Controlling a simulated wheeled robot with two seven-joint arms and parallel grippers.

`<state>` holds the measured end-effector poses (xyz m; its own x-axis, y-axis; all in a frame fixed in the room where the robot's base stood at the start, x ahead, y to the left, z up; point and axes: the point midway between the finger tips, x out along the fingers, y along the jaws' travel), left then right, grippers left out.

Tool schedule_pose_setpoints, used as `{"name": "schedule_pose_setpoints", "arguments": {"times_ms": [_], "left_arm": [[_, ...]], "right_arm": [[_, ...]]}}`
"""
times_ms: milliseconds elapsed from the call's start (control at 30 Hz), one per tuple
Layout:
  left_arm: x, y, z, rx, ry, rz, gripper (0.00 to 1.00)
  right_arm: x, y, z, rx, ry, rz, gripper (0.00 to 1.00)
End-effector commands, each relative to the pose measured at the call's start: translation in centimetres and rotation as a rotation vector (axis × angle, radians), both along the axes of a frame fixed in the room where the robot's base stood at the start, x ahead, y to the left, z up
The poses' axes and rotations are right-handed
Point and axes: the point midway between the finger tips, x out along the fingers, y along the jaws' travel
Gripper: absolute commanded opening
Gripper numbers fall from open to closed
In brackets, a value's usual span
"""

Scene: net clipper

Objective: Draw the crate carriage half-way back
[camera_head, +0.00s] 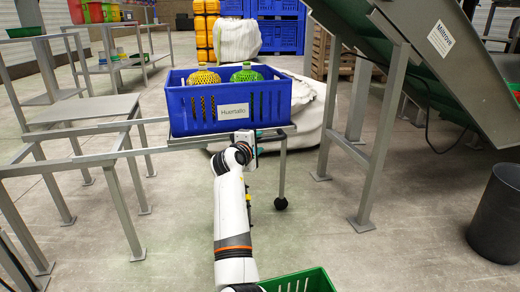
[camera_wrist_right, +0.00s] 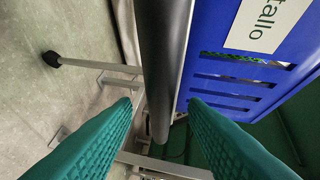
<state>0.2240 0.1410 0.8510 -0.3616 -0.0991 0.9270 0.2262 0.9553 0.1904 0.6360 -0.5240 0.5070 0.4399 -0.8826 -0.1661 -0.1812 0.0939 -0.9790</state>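The crate carriage (camera_head: 283,131) is a grey metal platform on rails, with a leg and black caster at its front right. A blue crate (camera_head: 210,125) labelled "Huertallo" stands on it, holding a yellow and a green net bag. My right gripper (camera_head: 254,143) is at the carriage's front edge, below the crate's label. In the right wrist view its green fingers (camera_wrist_right: 160,101) are apart, one on each side of a dark grey bar (camera_wrist_right: 165,60); small gaps show beside the bar. The crate (camera_wrist_right: 235,75) is just right of the bar. My left gripper is not in view.
A grey rail frame (camera_head: 75,160) extends left of the carriage. A green conveyor (camera_head: 430,60) on grey legs stands right. A black bin (camera_head: 497,215) is far right, and a green crate (camera_head: 300,282) is at the bottom. The floor in front is mostly clear.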

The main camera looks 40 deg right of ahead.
Motion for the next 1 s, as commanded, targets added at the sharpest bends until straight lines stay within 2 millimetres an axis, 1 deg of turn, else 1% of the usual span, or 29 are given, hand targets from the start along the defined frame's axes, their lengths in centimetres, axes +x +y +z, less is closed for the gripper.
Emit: {"name": "schedule_pose_setpoints", "arguments": {"times_ms": [33,100,233,567,600,667,800,833,1000], "left_arm": [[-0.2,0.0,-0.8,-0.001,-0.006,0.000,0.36],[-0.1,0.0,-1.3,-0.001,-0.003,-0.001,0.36],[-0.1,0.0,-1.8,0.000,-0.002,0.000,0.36],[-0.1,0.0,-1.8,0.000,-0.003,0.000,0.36],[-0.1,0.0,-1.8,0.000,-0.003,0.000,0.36],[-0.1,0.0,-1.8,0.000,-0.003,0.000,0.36],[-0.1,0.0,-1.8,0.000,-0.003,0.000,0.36],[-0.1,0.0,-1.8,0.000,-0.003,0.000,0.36],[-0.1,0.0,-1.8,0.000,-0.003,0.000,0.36]], "right_arm": [[0.4,-0.8,-0.5,0.000,-0.002,0.000,0.40],[0.8,-1.6,-0.6,-0.001,-0.002,0.000,0.40],[1.3,-2.5,-0.6,0.000,-0.001,0.000,0.40],[1.5,-2.8,-0.5,0.001,-0.001,0.001,0.40],[1.5,-2.8,-0.5,0.001,-0.001,0.001,0.36],[1.5,-2.8,-0.5,0.001,-0.001,0.001,0.27],[1.5,-2.8,-0.5,0.001,-0.001,0.001,0.04],[1.5,-2.8,-0.5,0.001,-0.001,0.001,0.00],[1.5,-2.8,-0.5,0.001,-0.001,0.001,0.00]]}}
